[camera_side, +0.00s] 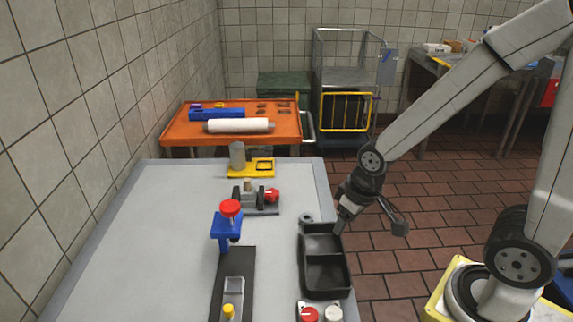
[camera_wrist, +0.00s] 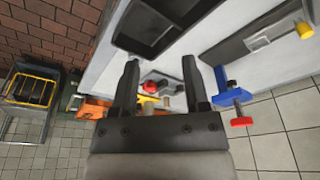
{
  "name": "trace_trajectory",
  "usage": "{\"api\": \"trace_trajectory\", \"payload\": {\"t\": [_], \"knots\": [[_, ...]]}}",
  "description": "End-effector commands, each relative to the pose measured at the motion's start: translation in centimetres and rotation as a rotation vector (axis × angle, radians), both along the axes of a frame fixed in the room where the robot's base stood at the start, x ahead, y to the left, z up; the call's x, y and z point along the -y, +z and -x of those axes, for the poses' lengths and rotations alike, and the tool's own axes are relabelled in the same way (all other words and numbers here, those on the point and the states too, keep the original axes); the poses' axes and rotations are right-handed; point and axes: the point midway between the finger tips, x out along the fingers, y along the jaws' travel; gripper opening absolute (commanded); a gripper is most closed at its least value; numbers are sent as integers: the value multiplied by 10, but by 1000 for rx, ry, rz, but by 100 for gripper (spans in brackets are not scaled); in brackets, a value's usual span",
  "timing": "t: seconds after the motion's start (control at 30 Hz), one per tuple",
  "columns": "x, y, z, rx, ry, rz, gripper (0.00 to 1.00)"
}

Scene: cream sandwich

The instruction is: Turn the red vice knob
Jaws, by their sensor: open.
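The red vice knob (camera_side: 272,195) is on the right side of a small grey vice (camera_side: 250,200) on the table. It also shows in the wrist view as a red knob (camera_wrist: 149,87) between and beyond my fingers. A tan piece (camera_side: 247,185) stands up at the vice's jaws. My gripper (camera_side: 341,219) is over the far end of the black tray, to the right of the vice and nearer the camera. In the wrist view, my gripper (camera_wrist: 160,65) has its two dark fingers wide apart, with nothing between them. It is clear of the knob.
A black two-part tray (camera_side: 302,262) lies below my gripper. A blue press with a red top (camera_side: 226,222) stands left of it. Red and white knobs (camera_side: 320,314) are at the near edge. A yellow fixture with a grey cylinder (camera_side: 238,156) is behind the vice.

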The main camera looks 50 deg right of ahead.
Motion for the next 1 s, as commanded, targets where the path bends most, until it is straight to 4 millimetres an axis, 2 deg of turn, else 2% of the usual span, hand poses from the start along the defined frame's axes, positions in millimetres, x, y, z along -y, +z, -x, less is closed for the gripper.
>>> {"api": "trace_trajectory", "payload": {"t": [0.07, 0.13, 0.17, 0.33, 0.47, 1.0], "knots": [[0, 0, 0, 0, 0, 0, 59], [0, 0, 0, 0, 0, 0, 78], [0, 0, -1, 0, 1, 0, 81], [1, 1, -10, -5, 23, 6, 81], [3, 3, -28, -17, 72, 18, 81], [22, 4, -155, -103, 451, 89, 81]]}}
